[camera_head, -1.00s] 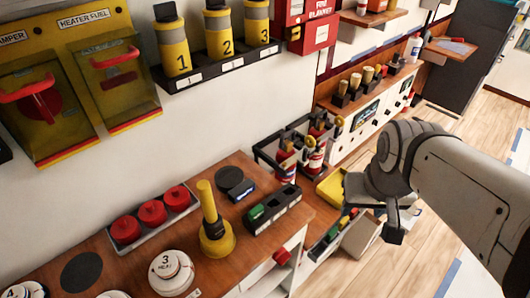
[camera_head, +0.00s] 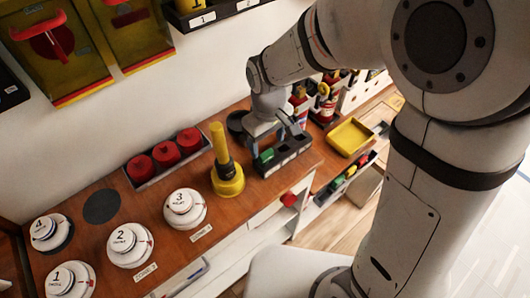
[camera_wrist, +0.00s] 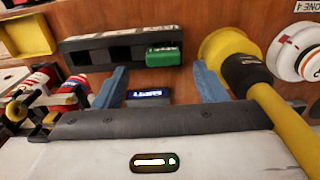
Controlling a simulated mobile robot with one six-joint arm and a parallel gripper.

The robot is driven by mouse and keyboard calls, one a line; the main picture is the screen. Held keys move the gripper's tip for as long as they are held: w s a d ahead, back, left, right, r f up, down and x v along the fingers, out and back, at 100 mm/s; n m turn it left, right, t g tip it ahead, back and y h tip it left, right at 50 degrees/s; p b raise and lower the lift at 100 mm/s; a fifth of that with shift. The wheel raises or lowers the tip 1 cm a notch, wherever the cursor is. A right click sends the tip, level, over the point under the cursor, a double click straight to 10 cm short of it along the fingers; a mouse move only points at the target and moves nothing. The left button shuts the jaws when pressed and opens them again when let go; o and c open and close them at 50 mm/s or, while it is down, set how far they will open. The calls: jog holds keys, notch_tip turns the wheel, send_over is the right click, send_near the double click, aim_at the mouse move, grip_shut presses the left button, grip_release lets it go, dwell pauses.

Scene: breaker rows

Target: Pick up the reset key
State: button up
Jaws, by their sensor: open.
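No legible label tells me which piece is the reset key. A green block (camera_head: 266,155) sits in one slot of a black slotted rack (camera_head: 288,157). In the wrist view the green block (camera_wrist: 164,54) is in the right end of the rack (camera_wrist: 90,47). A yellow upright handle with a black collar (camera_head: 220,146) stands in a round yellow base (camera_head: 228,182). My gripper (camera_head: 275,142) is above the bench beside the rack. Its blue fingers (camera_wrist: 161,84) are apart, with a small blue label (camera_wrist: 145,97) showing between them and nothing gripped.
A tray (camera_head: 192,168) of red knobs stands by the wall. Numbered white discs (camera_head: 185,207) and a black pad (camera_head: 101,206) lie on the wooden bench (camera_head: 150,215). A yellow tray (camera_head: 350,136) and red bottles (camera_head: 326,107) are to the right. The yellow handle stands close beside my gripper.

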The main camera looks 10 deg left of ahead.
aim_at(266, 153)
notch_tip(266, 153, down, 5)
jog(key=shift+s+p, duration=0.15)
jog(key=shift+p, duration=0.15)
jog(key=shift+c, duration=0.4)
jog(key=shift+a, duration=0.1)
jog(key=c, duration=1)
jog(key=shift+o, duration=0.2)
